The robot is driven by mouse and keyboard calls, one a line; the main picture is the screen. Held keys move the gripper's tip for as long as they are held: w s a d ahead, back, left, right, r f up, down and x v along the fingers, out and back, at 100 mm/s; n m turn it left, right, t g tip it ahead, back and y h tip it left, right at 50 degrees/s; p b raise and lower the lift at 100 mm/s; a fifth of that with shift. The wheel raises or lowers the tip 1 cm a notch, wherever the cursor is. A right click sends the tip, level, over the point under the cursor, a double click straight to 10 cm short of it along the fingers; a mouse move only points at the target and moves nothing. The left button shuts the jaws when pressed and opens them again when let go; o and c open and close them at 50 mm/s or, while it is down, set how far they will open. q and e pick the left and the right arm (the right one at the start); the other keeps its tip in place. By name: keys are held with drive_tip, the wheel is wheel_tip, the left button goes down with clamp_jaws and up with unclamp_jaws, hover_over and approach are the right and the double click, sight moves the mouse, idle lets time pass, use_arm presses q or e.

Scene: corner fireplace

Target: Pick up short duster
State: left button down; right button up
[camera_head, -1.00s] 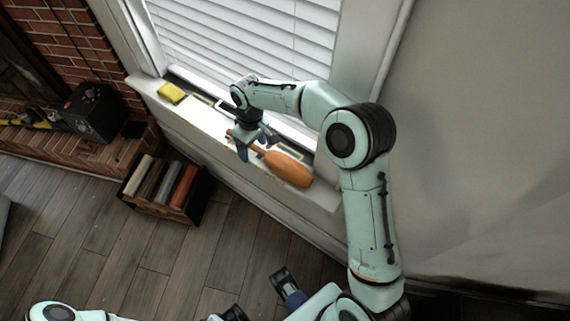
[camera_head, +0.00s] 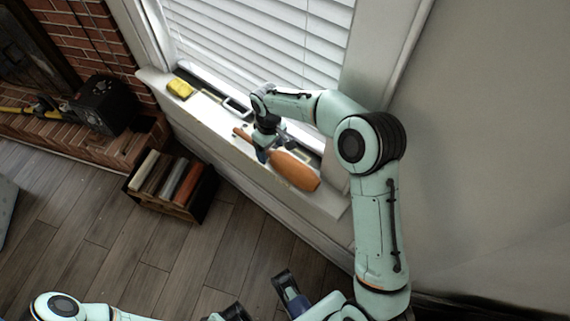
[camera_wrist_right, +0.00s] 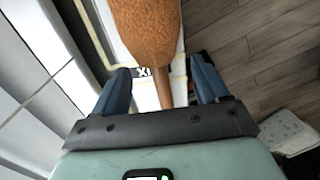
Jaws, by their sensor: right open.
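The short duster has a fuzzy orange head (camera_head: 294,171) and a thin orange handle (camera_head: 242,134). It lies along the white windowsill in the head view. My right gripper (camera_head: 264,150) is over the duster where the handle meets the head. In the right wrist view, the duster head (camera_wrist_right: 147,28) fills the top middle, and its handle runs down between the two blue fingers of my open right gripper (camera_wrist_right: 162,82). Gaps show between the handle and both fingers. My left arm shows along the bottom edge of the head view; its jaw state is unclear.
A yellow sponge-like block (camera_head: 180,88) lies at the sill's left end. A wooden crate of books (camera_head: 140,197) stands on the floor below. A black box (camera_head: 104,104) sits on the brick hearth. Window blinds (camera_head: 260,40) are behind the sill.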

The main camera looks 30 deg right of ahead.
sight(271, 153)
wheel_tip(271, 153, down, 4)
drive_tip(key=shift+d+r, duration=0.15)
drive_tip(key=shift+r, duration=0.1)
drive_tip(key=c, duration=1.1)
drive_tip(key=shift+r, duration=0.1)
drive_tip(key=shift+a+r, duration=0.2)
drive_tip(key=shift+r, duration=0.25)
wheel_tip(271, 153, up, 6)
drive_tip(key=r, duration=0.1)
drive_tip(key=s+a, duration=0.4)
drive_tip(key=a, duration=0.1)
drive_tip(key=s+a, duration=0.4)
drive_tip(key=a, duration=0.1)
drive_tip(key=s+a+f, duration=0.1)
drive_tip(key=s+a, duration=0.4)
